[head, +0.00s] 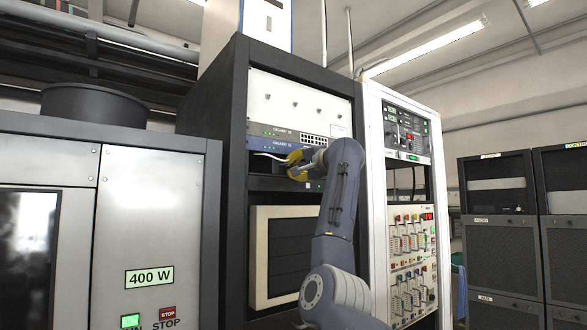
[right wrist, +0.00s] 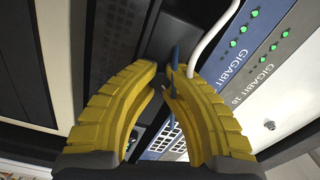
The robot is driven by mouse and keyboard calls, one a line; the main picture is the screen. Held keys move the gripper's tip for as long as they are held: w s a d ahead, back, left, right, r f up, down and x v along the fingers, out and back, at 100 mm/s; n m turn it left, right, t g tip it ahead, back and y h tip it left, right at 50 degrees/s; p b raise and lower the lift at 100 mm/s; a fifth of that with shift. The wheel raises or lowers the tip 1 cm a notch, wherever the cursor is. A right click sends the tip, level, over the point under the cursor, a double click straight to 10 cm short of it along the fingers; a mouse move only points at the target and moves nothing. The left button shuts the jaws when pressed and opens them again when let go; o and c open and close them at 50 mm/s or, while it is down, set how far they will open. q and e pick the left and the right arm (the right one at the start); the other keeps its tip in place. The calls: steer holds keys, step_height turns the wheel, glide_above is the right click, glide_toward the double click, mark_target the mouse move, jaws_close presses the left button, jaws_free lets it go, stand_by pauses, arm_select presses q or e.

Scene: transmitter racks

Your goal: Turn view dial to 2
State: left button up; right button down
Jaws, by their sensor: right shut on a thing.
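My right gripper (head: 292,165) reaches into the middle rack, in front of the gigabit switch units (head: 286,140). In the right wrist view its yellow fingers (right wrist: 164,78) are nearly together at the tips. A thin blue cable piece (right wrist: 174,57) shows at the tips, and the fingers seem shut on it; the exact contact is hard to see. A white cable (right wrist: 207,38) runs close beside the right finger. No dial marked as the view dial can be made out. The upper panel of the white rack (head: 407,132) has small round controls, too small to read. My left gripper is out of view.
A grey cabinet (head: 146,220) marked 400 W stands at the left. The white rack at the right also holds a panel of coloured switches (head: 408,250). Dark cabinets (head: 500,253) stand farther right. My right arm covers part of the middle rack.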

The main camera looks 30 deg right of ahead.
steer(key=shift+w+a+f+m, duration=0.15)
steer(key=shift+f+m, duration=0.05)
steer(key=shift+m, duration=0.4)
steer(key=c, duration=1.6)
jaws_free()
steer(key=o, duration=0.4)
steer(key=shift+r, duration=0.15)
